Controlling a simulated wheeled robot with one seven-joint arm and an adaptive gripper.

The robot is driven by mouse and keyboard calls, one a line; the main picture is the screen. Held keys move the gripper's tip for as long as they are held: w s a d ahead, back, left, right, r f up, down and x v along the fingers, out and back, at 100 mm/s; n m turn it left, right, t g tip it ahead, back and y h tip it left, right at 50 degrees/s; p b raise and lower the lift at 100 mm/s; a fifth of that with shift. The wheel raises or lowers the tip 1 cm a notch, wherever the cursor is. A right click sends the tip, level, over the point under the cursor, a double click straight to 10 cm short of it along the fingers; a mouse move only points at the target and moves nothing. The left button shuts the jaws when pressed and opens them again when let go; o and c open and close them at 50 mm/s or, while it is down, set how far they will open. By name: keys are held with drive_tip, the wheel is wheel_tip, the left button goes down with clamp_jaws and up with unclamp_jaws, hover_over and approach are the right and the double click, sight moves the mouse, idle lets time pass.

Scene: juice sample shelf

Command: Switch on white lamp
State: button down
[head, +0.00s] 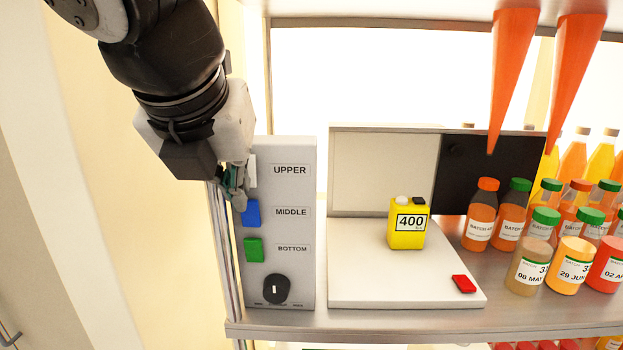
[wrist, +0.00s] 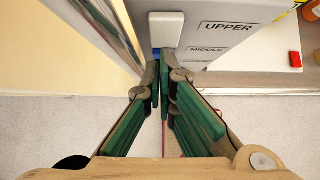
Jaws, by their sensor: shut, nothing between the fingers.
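A grey control panel (head: 290,232) stands at the left end of the shelf, labelled UPPER, MIDDLE and BOTTOM. A white switch (head: 252,172) is beside UPPER, a blue one (head: 252,213) beside MIDDLE and a green one (head: 253,250) beside BOTTOM. A black knob (head: 276,289) is below. My gripper (head: 238,198) is shut and empty, at the panel's left edge near the white and blue switches. In the wrist view the fingertips (wrist: 160,72) lie just below the white switch (wrist: 180,30), over a sliver of the blue one (wrist: 156,52). Contact cannot be told.
Right of the panel are a white board (head: 375,285), a yellow box marked 400 (head: 407,230) and a red button (head: 464,284). Several juice bottles (head: 481,215) crowd the right side. Two orange cones (head: 512,70) hang above. A bright backlight fills the shelf's rear.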

idle(0.3)
drive_tip(key=shift+w+f+t+b, duration=0.2)
drive_tip(key=shift+w+t+b, duration=0.1)
drive_tip(key=shift+w+t, duration=0.15)
drive_tip(key=shift+r, duration=0.1)
drive_tip(key=shift+r+p, duration=0.7)
drive_tip(key=shift+r, duration=0.05)
drive_tip(key=shift+s, duration=0.15)
drive_tip(key=s+f+p+v, duration=0.1)
drive_tip(key=v, duration=1.2)
drive_tip(key=shift+s, duration=0.2)
